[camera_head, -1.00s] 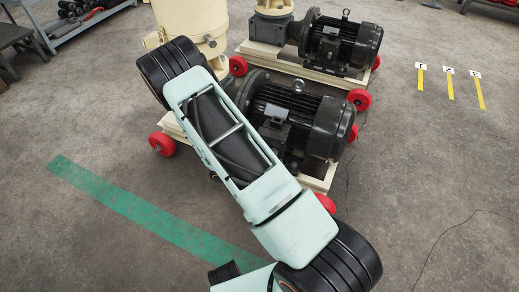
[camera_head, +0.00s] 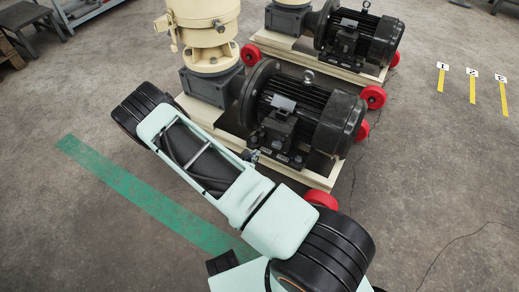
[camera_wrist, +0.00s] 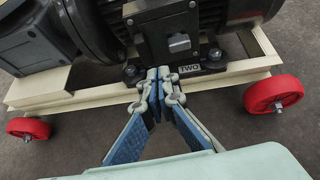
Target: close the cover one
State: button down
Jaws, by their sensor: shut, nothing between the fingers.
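My gripper (camera_wrist: 166,78) shows in the wrist view with its fingertips together and nothing between them. It is in front of the near machine's black motor (camera_wrist: 200,15), close to a small label reading "TWO" (camera_wrist: 190,68) at the motor's foot. In the head view, the near motor (camera_head: 325,125) carries a dark box with a light grey plate (camera_head: 284,103) that looks tilted up. I cannot tell which part is cover one.
The cream base frame (camera_wrist: 100,95) with red wheels (camera_wrist: 273,95) lies close below my gripper. A second machine with a black motor (camera_head: 360,35) stands behind. Numbered yellow floor marks (camera_head: 472,88) are at right. Open floor lies left and right.

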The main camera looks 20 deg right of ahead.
aim_at(270, 138)
jog(key=b+x, duration=0.1)
jog(key=x, duration=0.2)
jog(key=b+x, duration=0.1)
jog(key=x, duration=0.3)
jog(key=r+b+x, duration=0.1)
jog(key=b+x, duration=0.1)
jog(key=x, duration=0.2)
jog(key=shift+w+d, duration=0.25)
jog(key=shift+w, duration=0.05)
jog(key=shift+w+d, duration=0.45)
jog(key=shift+d, duration=0.1)
